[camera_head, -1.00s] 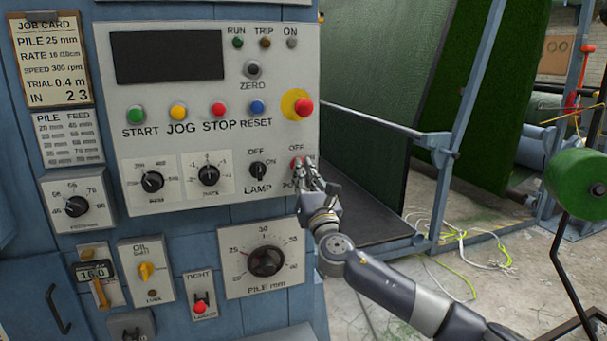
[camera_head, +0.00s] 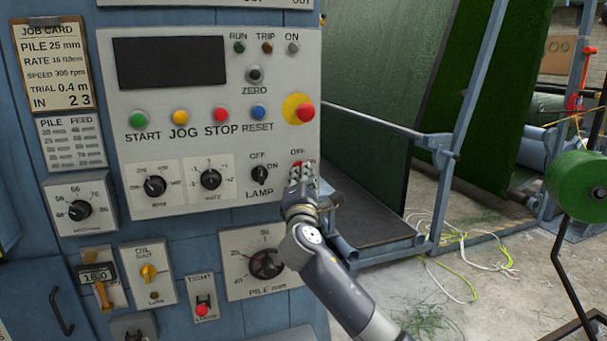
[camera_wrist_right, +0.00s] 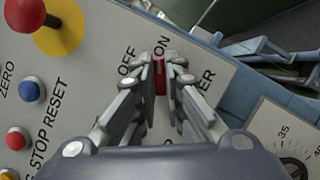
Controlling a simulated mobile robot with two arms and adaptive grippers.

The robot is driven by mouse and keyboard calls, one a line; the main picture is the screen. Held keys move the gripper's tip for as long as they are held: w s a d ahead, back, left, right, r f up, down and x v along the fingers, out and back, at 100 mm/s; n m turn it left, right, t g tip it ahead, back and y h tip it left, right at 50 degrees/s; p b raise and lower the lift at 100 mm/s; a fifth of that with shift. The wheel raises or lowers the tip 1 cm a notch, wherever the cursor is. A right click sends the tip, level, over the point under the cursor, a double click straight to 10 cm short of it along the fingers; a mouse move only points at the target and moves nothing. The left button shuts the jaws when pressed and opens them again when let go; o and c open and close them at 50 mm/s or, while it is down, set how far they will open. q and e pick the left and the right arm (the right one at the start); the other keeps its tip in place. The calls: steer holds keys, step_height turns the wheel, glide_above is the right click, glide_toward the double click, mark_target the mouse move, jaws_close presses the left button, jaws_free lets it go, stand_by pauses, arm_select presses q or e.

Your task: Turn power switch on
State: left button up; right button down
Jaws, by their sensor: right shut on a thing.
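The power switch is a small red knob (camera_wrist_right: 160,75) on the grey control panel (camera_head: 230,70), at its lower right corner below the red mushroom button. My right gripper (camera_head: 302,172) is at this switch with its fingers shut on the knob. In the right wrist view the fingers (camera_wrist_right: 160,85) stand on both sides of the red bar. The bar's far end points towards the ON label, with the OFF label to its left. Part of the POWER label is hidden by the fingers. My left gripper is not in view.
The lamp switch (camera_head: 260,174) sits just left of my gripper. The mushroom button (camera_head: 305,113) is just above, and the pile dial (camera_head: 267,264) is below left. The display (camera_head: 170,62) is dark and the ON lamp (camera_head: 292,48) looks grey. A blue frame (camera_head: 465,120) stands at right.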

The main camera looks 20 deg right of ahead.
steer(key=shift+r+m+g+p, duration=0.1)
steer(key=shift+m+g+p, duration=0.6)
steer(key=shift+m, duration=0.8)
steer(key=shift+m+g+p, duration=0.5)
steer(key=shift+m+p, duration=0.35)
steer(key=shift+m, duration=0.95)
steer(key=c, duration=1.7)
jaws_free()
steer(key=v, duration=1.2)
steer(key=shift+w, duration=0.1)
